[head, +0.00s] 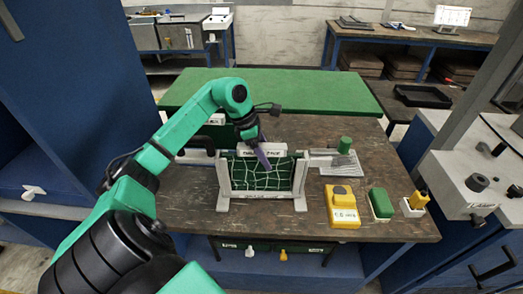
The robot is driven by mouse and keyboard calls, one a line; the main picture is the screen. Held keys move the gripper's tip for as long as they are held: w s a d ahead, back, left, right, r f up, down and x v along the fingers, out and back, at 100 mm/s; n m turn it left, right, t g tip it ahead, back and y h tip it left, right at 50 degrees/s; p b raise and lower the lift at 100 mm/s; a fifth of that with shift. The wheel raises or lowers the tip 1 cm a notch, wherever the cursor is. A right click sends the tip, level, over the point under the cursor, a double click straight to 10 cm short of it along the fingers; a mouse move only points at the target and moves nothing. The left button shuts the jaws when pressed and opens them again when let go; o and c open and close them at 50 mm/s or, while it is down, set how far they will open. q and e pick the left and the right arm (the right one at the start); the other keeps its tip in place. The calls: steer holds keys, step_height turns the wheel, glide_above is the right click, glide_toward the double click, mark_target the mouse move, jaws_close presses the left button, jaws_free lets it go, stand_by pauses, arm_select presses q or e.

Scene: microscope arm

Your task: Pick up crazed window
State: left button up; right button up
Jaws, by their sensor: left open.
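The crazed window (282,177) looks like a dark green pane with white crack lines. It stands upright in a pale grey holder (223,182) on the brown wooden table. My left gripper (263,158) reaches in from the left and points down at the pane's upper edge. It is open, and its fingers overlap the pane's top in this view. I cannot tell whether they touch it or are in front of it or behind it. My right gripper is not in view.
A yellow box (342,206), a green block (380,204) and a small yellow-topped item (418,200) stand right of the holder. A green cylinder (344,145) is behind them. A green board (300,92) spans the back. Bare wood (400,228) lies at the front right.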

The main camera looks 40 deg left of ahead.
arm_select(q)
steer(key=shift+w+f+b, duration=0.1)
steer(key=shift+f+b, duration=0.2)
steer(key=shift+b, duration=0.15)
steer(key=shift+c, duration=0.3)
jaws_close()
stand_by(1.4)
